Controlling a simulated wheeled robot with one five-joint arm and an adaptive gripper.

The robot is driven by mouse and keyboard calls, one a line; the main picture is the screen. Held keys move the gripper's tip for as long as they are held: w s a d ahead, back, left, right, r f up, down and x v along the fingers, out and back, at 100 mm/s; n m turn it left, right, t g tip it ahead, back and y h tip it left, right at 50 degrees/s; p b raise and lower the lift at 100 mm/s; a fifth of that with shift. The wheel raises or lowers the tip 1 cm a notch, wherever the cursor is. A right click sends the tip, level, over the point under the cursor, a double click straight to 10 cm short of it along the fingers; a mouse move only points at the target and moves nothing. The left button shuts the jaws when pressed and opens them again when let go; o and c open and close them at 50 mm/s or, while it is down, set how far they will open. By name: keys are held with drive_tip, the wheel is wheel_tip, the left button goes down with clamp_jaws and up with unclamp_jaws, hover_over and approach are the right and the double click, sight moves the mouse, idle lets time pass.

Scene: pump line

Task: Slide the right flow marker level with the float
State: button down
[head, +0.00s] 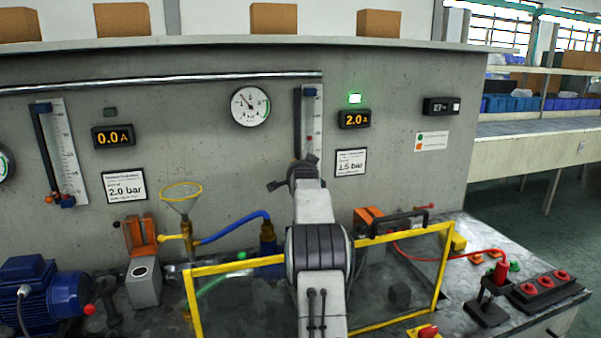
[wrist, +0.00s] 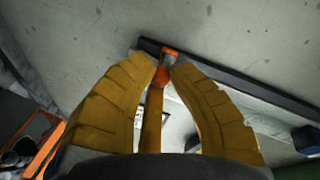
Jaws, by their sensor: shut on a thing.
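The right flow gauge is a white scale (head: 314,115) with a dark rail (head: 297,125) beside it, upright on the grey panel. A small reddish spot (head: 309,137) on its lower part may be the float. My gripper (wrist: 166,69) is at the gauge's lower end and is shut on the orange right flow marker (wrist: 160,78), which shows between the fingertips. The rail (wrist: 235,82) runs slanting past the fingertips in the wrist view. In the head view my arm hides the marker and the gauge's lower end, so I cannot tell how their levels compare.
A round dial (head: 250,106) is left of the gauge; a 2.0 A display (head: 354,119) and a 1.5 bar card (head: 350,162) are to its right. Below are a yellow-framed guard (head: 440,265), a blue hose (head: 232,228) and a yellow funnel (head: 181,191).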

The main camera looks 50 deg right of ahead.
wheel_tip(320, 180, up, 10)
drive_tip(key=p, duration=0.7)
drive_tip(key=shift+r+p, duration=0.1)
drive_tip(key=shift+p, duration=0.3)
drive_tip(key=c, duration=1.1)
unclamp_jaws()
drive_tip(key=shift+d, duration=0.1)
drive_tip(key=shift+v, duration=6)
drive_tip(key=shift+w, duration=0.1)
